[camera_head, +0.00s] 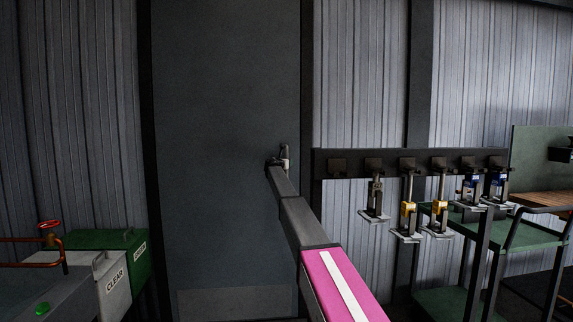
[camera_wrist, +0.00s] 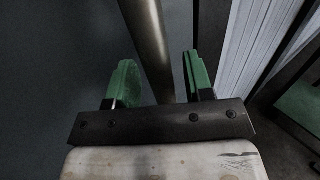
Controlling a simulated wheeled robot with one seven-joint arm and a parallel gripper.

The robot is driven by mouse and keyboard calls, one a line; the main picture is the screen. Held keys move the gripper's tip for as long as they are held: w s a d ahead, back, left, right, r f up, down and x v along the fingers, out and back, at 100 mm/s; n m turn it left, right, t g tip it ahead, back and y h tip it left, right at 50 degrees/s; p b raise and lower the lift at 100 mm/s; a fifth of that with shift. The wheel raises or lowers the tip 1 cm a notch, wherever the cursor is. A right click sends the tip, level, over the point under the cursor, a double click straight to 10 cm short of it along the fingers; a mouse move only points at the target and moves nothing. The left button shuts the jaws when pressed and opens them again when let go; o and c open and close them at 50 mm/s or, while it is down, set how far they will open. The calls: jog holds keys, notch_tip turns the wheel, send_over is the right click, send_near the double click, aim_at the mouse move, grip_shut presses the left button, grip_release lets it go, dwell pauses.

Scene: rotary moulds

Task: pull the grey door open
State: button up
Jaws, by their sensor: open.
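The grey door (camera_head: 215,150) is a tall flat panel in a dark frame, and it looks closed. Its handle (camera_head: 285,153) is an upright bar at the door's right edge. In the wrist view the handle (camera_wrist: 150,45) shows as a brass-toned bar running between the two green fingers of my gripper (camera_wrist: 158,80). The fingers stand apart on either side of the bar, and a gap shows beside it. My gripper is open; in the head view it is small and partly hidden by my arm at the handle.
A dark rail (camera_head: 410,162) with several hanging clamp-like tools is right of the door. A green cart (camera_head: 530,235) stands at the right. A white bin (camera_head: 115,285) and a green bin (camera_head: 128,242) stand at lower left, near a red valve wheel (camera_head: 49,225).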

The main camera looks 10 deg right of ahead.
grip_shut()
jog(key=shift+s, duration=0.1)
